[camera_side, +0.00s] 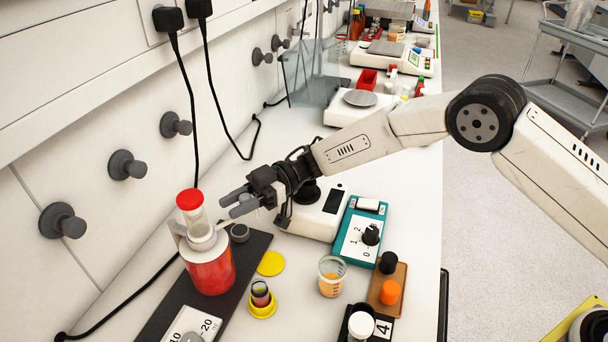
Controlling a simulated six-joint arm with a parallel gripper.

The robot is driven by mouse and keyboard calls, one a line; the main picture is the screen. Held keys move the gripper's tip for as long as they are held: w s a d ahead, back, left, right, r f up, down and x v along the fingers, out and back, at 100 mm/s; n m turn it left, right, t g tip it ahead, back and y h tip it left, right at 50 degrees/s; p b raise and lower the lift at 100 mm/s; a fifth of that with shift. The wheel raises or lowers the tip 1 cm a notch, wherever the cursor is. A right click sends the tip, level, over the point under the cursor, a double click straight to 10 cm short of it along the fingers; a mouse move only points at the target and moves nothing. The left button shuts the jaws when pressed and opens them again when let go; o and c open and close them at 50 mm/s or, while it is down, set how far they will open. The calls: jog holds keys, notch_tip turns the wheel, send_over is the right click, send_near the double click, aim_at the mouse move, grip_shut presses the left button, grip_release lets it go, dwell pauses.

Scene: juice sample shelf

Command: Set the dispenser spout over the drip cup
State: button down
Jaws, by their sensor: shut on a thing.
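The dispenser (209,268) is a bottle of red liquid with a pale collar, a clear upright tube and a red cap. It stands upright on a long black base. My gripper (236,203) is beside the upper part of the dispenser, at its right, with its jaws shut on a slim pale piece that looks like the dispenser spout (243,208). The fingers partly hide the spout, and its tip cannot be made out. A small grey cup (240,233), perhaps the drip cup, sits below the gripper, right of the collar. Whether the spout is over it cannot be told.
A yellow disc (271,263), a yellow-based vial (261,298) and a beaker of orange liquid (331,277) stand right of the dispenser. A teal device (361,235) and a brown tray (386,292) are further right. Wall knobs (62,221) and black cables are at left.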

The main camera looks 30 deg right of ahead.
jog(key=shift+r, duration=0.1)
dwell(0.3)
jog(key=shift+c, duration=2)
grip_release()
jog(key=shift+r, duration=0.8)
jog(key=s+d+r, duration=0.7)
jog(key=s+r, duration=0.4)
jog(key=shift+s+d+r, duration=0.15)
jog(key=shift+s+d, duration=0.05)
jog(key=shift+s, duration=0.2)
